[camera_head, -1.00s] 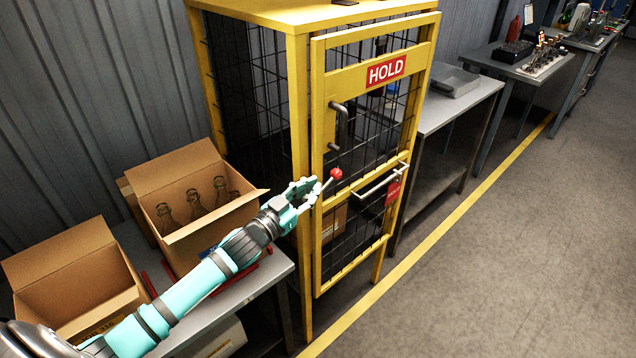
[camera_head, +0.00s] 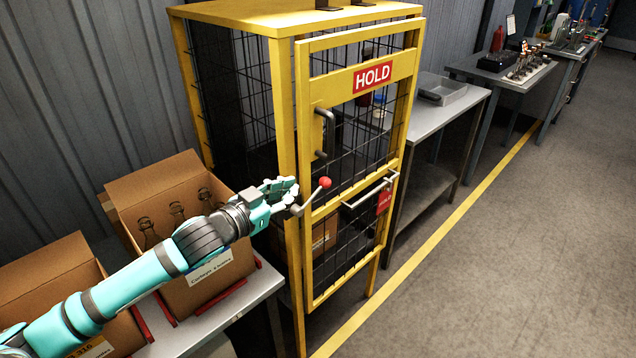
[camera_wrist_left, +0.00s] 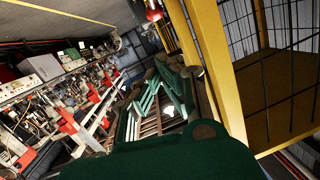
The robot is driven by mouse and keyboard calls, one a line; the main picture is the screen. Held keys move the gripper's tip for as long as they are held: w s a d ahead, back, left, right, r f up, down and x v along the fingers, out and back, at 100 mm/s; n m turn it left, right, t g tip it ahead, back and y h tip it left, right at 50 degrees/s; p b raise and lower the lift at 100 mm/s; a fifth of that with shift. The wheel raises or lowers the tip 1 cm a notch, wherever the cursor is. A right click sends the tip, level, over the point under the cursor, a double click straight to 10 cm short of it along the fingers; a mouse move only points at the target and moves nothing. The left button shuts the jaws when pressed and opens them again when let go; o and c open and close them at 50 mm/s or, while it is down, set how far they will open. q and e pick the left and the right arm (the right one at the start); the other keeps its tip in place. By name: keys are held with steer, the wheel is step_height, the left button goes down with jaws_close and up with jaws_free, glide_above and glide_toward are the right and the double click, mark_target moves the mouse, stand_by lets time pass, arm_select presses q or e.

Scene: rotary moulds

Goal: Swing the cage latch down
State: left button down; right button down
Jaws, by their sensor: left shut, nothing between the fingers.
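The cage latch is a short metal lever (camera_head: 309,198) with a red ball knob (camera_head: 325,182), on the left edge of the yellow cage door (camera_head: 304,120). The lever slants up and to the right from its pivot. My left gripper (camera_head: 295,187) is shut and empty, just left of the lever at the cage's front post. I cannot tell whether its fingertips touch the lever. In the left wrist view, the closed green fingers (camera_wrist_left: 165,95) show beside the yellow post, and the red knob (camera_wrist_left: 154,13) is at the top. My right gripper is not in view.
The door carries a red HOLD sign (camera_head: 372,76), a dark upright handle (camera_head: 325,134) and a pale bar (camera_head: 366,195). An open carton of bottles (camera_head: 165,190) stands on the bench beneath my left arm. A grey side table (camera_head: 440,110) stands right of the cage. The floor in front is clear.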

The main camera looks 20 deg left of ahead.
arm_select(q)
steer(key=p, duration=0.3)
glide_toward(323, 181)
steer(key=w+d+r, duration=0.3)
steer(key=w+r, duration=0.1)
steer(key=w, duration=0.1)
steer(key=w+f, duration=0.1)
steer(key=f, duration=0.2)
steer(key=shift+w+a, duration=0.1)
steer(key=shift+w, duration=0.3)
steer(key=shift+f, duration=0.1)
steer(key=shift+w+d+f, duration=0.2)
steer(key=shift+w+f, duration=0.15)
steer(key=shift+w, duration=0.1)
